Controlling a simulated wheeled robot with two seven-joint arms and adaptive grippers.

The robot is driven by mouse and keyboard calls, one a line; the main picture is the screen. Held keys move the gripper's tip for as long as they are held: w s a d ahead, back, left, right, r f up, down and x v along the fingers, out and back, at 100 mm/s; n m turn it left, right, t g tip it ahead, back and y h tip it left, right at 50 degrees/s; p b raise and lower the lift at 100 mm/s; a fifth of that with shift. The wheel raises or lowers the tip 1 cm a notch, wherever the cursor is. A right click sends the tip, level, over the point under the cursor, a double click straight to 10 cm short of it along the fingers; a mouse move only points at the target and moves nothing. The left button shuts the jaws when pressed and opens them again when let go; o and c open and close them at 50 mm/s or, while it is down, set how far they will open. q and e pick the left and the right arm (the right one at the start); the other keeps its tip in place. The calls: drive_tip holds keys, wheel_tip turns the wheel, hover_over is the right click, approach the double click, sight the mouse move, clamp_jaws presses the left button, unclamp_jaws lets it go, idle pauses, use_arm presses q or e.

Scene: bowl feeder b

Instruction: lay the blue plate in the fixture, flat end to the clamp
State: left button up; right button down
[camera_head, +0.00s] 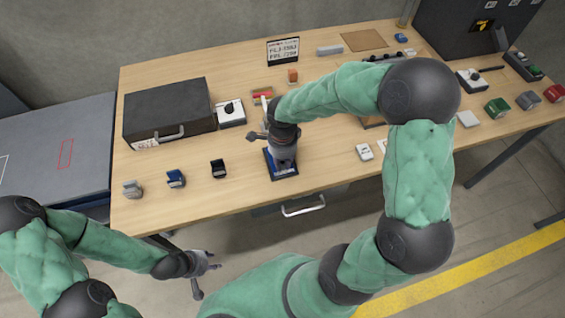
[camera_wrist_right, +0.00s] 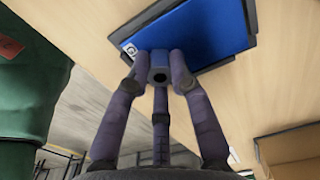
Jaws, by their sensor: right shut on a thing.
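The blue plate (camera_wrist_right: 205,38) lies in a dark, low-rimmed tray (camera_wrist_right: 232,62) near the table's front edge. In the head view only a strip of the blue plate (camera_head: 286,174) shows below my right gripper (camera_head: 281,166). In the right wrist view my right gripper (camera_wrist_right: 162,62) has its fingers close together at the plate's edge, beside a small white square mark. It is shut on the plate. My left gripper (camera_head: 207,274) is open and empty, low in front of the table. I cannot clearly make out the fixture or clamp; my right arm hides part of the table.
A black case (camera_head: 170,112) stands at the table's left, with a white box with a black knob (camera_head: 230,112) beside it. Several small clamp-like blocks, including a blue one (camera_head: 176,179), line the front left. A dark cabinet (camera_head: 470,35) stands at the back right.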

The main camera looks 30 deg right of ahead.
sight(282, 162)
drive_tip(key=shift+f, duration=0.2)
drive_tip(key=shift+f, duration=0.1)
drive_tip(key=c, duration=1.1)
unclamp_jaws()
drive_tip(key=shift+r, duration=0.2)
wheel_tip(282, 162, up, 12)
drive_tip(key=p, duration=0.4)
